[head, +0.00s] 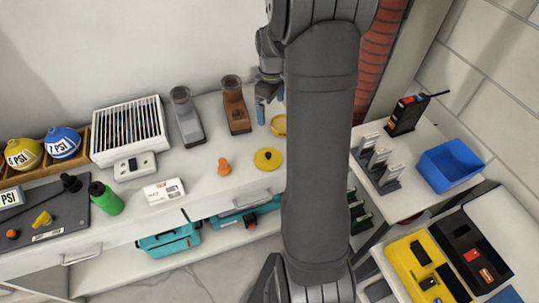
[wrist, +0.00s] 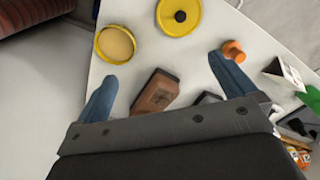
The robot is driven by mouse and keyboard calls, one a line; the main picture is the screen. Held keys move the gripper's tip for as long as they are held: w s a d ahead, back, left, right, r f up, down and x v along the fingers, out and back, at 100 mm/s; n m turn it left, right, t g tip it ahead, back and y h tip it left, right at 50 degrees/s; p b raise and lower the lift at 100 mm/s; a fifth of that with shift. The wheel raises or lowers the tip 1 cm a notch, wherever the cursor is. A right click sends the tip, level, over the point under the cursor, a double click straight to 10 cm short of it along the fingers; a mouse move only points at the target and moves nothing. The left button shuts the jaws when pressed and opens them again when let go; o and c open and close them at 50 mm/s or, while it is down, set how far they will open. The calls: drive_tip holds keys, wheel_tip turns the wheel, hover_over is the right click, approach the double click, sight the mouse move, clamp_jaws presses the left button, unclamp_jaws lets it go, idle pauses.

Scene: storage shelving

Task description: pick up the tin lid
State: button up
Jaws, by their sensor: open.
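The tin lid (head: 268,163), a yellow disc with a black knob, lies flat on the white counter. In the wrist view, the lid (wrist: 180,27) is at the top edge, partly cut off, beyond my fingertips. The open yellow tin (head: 279,124) stands apart behind the lid; it also shows in the wrist view (wrist: 115,45), just ahead of the left-hand finger. My gripper (head: 270,103) is above the back of the counter, partly hidden by my arm. Its blue fingers are spread and empty in the wrist view (wrist: 162,70).
A brown grinder-like device (head: 236,115) and a grey one (head: 187,120) stand left of my gripper. An orange knob-shaped piece (head: 224,167) and a white box (head: 164,191) lie left of the lid. A side table holds a blue bin (head: 449,166). The counter around the lid is clear.

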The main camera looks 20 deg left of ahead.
sight(268, 154)
drive_tip(key=s+n, duration=0.4)
drive_tip(key=s, duration=0.1)
drive_tip(key=f, duration=1.2)
drive_tip(key=d+f, duration=0.1)
drive_tip(key=f, duration=0.4)
drive_tip(key=shift+w+f, duration=0.1)
drive_tip(key=shift+f, duration=0.3)
drive_tip(key=c, duration=0.7)
